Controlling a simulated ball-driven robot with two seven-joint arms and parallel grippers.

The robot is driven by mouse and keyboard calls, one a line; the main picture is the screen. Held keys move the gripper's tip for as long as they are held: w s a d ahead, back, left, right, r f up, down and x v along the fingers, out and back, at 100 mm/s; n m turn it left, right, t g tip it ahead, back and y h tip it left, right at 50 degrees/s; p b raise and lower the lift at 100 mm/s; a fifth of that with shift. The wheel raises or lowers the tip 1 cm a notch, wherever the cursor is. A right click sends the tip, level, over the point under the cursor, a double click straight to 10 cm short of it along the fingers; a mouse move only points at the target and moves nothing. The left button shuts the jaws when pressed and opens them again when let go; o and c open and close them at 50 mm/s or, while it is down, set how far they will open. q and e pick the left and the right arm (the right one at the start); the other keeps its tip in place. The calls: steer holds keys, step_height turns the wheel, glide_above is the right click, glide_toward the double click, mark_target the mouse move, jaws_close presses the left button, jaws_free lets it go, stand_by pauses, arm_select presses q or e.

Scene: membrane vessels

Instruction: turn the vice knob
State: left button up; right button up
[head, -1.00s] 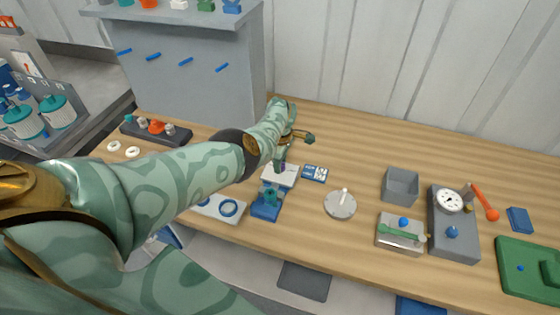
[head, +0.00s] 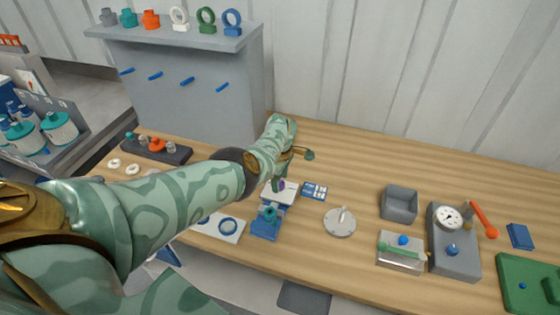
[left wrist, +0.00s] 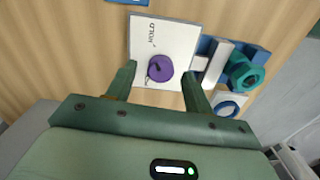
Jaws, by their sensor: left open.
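A purple knob (left wrist: 159,68) sits on a white plate (left wrist: 172,38) marked HOLD in the left wrist view. In the head view the knob (head: 280,186) is partly hidden by my left gripper. A blue vice (head: 265,222) with a teal ringed part (left wrist: 243,72) stands beside the plate, on its near side in the head view. My left gripper (left wrist: 158,75) is open, with one finger on each side of the purple knob and gaps between fingers and knob. It also shows in the head view (head: 279,178), above the plate. My right gripper is not in view.
A small blue-and-white card (head: 314,191) and a round grey dial (head: 340,222) lie to the right. A grey open box (head: 399,204) and a gauge block (head: 453,240) stand further right. A grey shelf unit (head: 195,85) rises behind. A dark tray (head: 158,149) lies at left.

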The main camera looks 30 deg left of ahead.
arm_select(q)
step_height(320, 180, up, 16)
steer(key=p, duration=0.8)
steer(key=shift+f, duration=0.25)
